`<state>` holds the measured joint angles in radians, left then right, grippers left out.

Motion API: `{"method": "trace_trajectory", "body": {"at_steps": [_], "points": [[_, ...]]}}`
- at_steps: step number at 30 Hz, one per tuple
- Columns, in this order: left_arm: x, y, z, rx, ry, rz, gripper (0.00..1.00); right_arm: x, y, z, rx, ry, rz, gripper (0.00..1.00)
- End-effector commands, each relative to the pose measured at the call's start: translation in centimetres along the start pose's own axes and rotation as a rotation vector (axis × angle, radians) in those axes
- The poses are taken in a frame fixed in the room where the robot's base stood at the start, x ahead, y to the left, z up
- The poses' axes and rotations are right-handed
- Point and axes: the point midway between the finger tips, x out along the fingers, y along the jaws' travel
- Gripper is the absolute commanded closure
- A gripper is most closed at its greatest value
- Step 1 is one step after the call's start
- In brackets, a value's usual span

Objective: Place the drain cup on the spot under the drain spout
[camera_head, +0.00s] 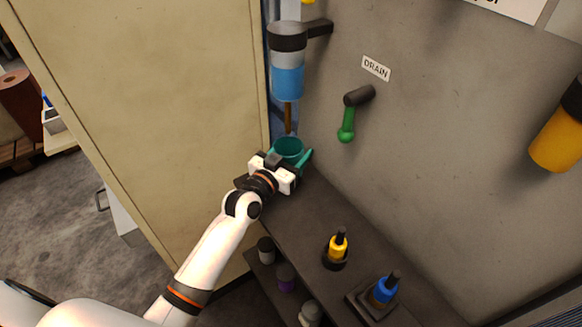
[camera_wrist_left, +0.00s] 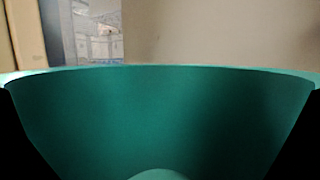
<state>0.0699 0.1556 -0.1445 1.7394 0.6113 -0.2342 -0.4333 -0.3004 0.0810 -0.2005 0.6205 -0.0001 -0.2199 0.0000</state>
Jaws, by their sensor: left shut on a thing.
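The drain cup (camera_head: 289,149) is a teal, open-topped cup at the far end of the dark shelf. My left gripper (camera_head: 291,160) is shut on it, with a finger on each side. The cup's teal wall (camera_wrist_left: 160,110) fills most of the left wrist view. The drain spout (camera_head: 288,118) is a brown tube hanging below a clear filter bowl (camera_head: 288,78) with blue liquid. In the head view its lower end shows just above the cup's mouth. The spot under the spout is hidden by the cup and gripper. My right gripper is not in view.
A green-handled valve (camera_head: 347,130) sticks out of the wall below a DRAIN label (camera_head: 376,68). Yellow (camera_head: 338,246) and blue (camera_head: 384,290) bottles stand nearer on the shelf (camera_head: 325,205). A beige cabinet (camera_head: 150,80) borders the left side.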

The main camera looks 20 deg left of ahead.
Motion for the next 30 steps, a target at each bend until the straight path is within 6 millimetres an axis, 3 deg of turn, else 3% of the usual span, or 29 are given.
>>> {"method": "trace_trajectory", "body": {"at_steps": [9, 21, 22, 24, 25, 30], "points": [[0.0, 0.0, -3.9, 0.001, 0.001, 0.0, 0.64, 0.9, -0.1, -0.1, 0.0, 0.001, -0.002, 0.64], [0.0, 0.0, -4.4, 0.0, -0.001, 0.001, 0.64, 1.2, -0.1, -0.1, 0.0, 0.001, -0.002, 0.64], [0.0, 0.0, -4.3, 0.0, 0.0, 0.001, 0.35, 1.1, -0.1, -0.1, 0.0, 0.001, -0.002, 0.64], [-0.1, 0.0, -4.3, 0.0, 0.0, 0.001, 0.23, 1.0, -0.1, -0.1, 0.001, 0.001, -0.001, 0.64], [-0.1, 0.0, -4.3, 0.0, 0.0, 0.001, 0.19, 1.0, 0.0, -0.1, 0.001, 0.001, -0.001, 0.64], [-0.1, 0.0, -4.3, 0.0, 0.0, 0.001, 0.18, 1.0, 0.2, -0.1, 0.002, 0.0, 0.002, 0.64]]}}
